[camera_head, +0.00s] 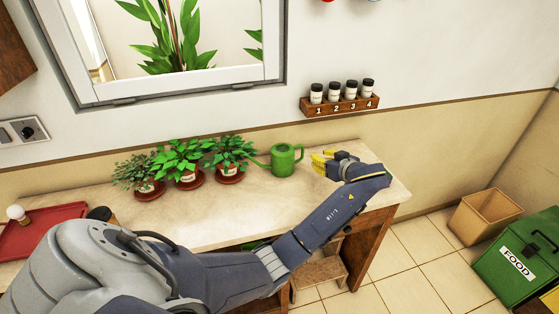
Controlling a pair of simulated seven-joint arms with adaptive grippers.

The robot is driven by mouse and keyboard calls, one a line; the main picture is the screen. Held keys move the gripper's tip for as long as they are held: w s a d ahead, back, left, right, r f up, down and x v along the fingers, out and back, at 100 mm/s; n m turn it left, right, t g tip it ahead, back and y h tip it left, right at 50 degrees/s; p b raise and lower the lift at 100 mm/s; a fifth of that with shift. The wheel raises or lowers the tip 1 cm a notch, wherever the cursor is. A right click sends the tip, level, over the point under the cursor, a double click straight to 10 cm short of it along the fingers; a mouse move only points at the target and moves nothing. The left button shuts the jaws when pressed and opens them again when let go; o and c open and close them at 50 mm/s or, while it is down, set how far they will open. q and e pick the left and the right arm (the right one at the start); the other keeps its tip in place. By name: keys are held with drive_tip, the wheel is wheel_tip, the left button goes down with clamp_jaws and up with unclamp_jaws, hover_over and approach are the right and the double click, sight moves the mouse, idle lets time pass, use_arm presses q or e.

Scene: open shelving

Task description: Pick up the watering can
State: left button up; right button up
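The green watering can (283,161) stands upright on the long counter, at the right of the potted plants. Its spout points left and its handle is on the right side. My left arm reaches across the counter from the lower left. My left gripper (321,160) has yellow fingertips and is just right of the can's handle, with a small gap to it. Its fingers look apart, with nothing between them. My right gripper is not in view.
Three potted plants (188,177) on saucers stand left of the can, close to its spout. A numbered rack (341,106) with several jars is on the wall. A red tray (40,232) is at the far left. A green FOOD bin (520,258) and a tan bin (484,217) stand on the floor.

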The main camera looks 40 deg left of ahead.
sight(303, 152)
use_arm(q)
drive_tip(key=x, duration=0.8)
drive_tip(key=shift+x, duration=2.85)
drive_tip(key=shift+s+f, duration=0.1)
clamp_jaws()
